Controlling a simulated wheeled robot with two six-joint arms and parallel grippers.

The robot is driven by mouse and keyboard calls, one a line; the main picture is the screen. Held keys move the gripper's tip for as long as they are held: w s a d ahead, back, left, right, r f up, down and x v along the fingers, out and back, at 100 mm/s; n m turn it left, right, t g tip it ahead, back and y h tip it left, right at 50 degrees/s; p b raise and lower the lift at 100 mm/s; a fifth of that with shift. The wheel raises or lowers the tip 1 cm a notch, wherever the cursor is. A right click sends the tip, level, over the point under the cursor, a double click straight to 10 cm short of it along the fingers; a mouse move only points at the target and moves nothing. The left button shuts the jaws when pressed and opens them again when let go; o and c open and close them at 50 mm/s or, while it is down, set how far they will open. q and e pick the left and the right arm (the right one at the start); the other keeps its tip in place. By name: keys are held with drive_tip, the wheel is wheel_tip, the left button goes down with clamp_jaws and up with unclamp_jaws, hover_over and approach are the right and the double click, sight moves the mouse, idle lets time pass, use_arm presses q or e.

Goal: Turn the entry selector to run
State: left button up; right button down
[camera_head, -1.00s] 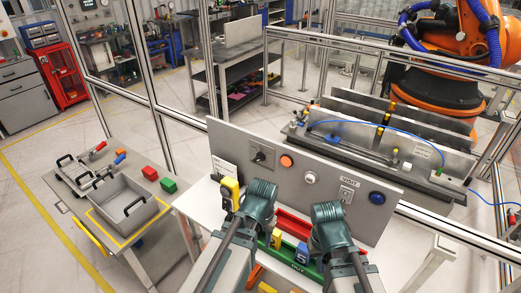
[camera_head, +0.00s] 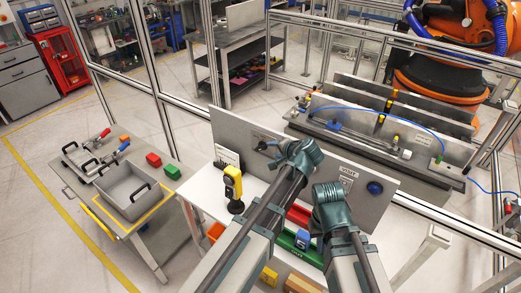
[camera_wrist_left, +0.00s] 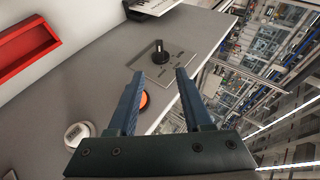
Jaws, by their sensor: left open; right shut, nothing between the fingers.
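The entry selector (camera_head: 262,145) is a black knob on the left part of the grey upright panel (camera_head: 230,130). In the left wrist view the knob (camera_wrist_left: 159,52) stands on a grey plate with small lettering too blurred to read. My left gripper (camera_wrist_left: 160,76) is open, with its two blue fingers pointing toward the knob, which lies beyond and between the tips, apart from them. In the head view my left gripper (camera_head: 290,155) is in front of the panel, just right of the knob. My right gripper (camera_head: 328,192) is lower and further right, shut; its fingertips are hidden.
An orange button (camera_wrist_left: 144,101) lies partly behind the left gripper's finger, and a white button (camera_wrist_left: 77,134) is nearby. A blue button (camera_head: 375,188) is at the panel's right. A yellow-and-black device (camera_head: 233,185) stands left of my left arm. Red and green bins lie below the panel.

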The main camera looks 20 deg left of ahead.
sight(261, 149)
use_arm(q)
drive_tip(key=shift+b+x, duration=4.05)
drive_tip(key=shift+x, duration=2.9)
drive_tip(key=shift+s+a, duration=0.1)
drive_tip(key=shift+s, duration=0.05)
drive_tip(key=shift+c, duration=0.3)
clamp_jaws()
